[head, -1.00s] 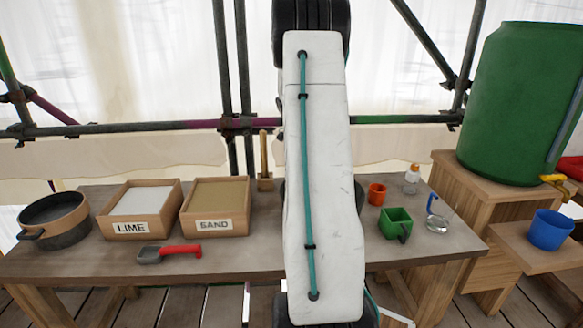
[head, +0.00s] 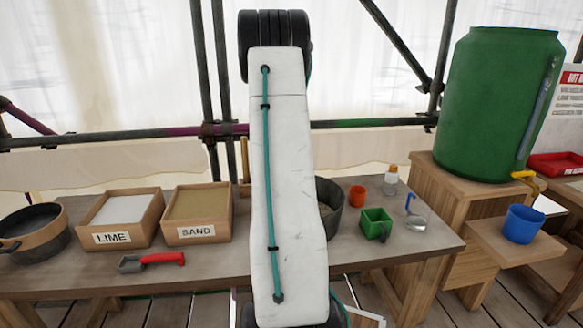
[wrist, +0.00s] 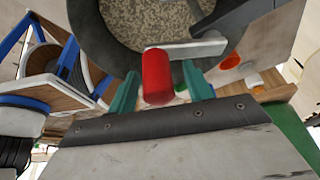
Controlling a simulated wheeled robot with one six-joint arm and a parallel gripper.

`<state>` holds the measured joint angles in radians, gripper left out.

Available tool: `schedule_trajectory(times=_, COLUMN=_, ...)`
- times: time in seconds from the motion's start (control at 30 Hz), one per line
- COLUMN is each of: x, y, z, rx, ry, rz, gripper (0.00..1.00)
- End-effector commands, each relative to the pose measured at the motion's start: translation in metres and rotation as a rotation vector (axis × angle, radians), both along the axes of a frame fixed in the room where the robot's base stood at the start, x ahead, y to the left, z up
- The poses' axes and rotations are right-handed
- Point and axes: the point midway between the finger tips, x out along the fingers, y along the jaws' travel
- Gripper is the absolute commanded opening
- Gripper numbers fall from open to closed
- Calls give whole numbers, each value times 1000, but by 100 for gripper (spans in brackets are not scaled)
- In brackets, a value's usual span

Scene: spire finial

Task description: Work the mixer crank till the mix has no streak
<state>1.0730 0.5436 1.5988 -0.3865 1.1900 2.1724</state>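The mixer is a dark round tub (head: 332,212) on the table, mostly hidden behind my arm in the head view. In the wrist view the tub (wrist: 105,40) is near, with a speckled grey-beige mix (wrist: 150,18) inside. A grey crank arm (wrist: 195,48) crosses its rim, and a red crank handle (wrist: 157,78) stands close to me. My gripper (wrist: 160,88) has its two teal fingers on either side of the handle, with gaps showing, so it looks open around it. Only part of the mix shows, and I cannot tell whether it has streaks.
Lime (head: 122,210) and sand (head: 198,204) boxes, a dark pan (head: 35,235) and a red-handled scoop (head: 150,262) are left of my arm. A green barrel (head: 497,105) stands beyond.

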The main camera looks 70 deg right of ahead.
Motion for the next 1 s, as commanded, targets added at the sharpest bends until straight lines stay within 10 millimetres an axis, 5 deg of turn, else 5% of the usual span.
schedule_trajectory(times=0.27, x=3, y=1, z=4, rx=1, ry=1, rz=1, gripper=50)
schedule_trajectory(times=0.7, x=29, y=3, z=65, rx=0, ry=0, rz=1, gripper=50)
schedule_trajectory(times=1.0, x=32, y=3, z=72, rx=1, ry=0, rz=1, gripper=50)
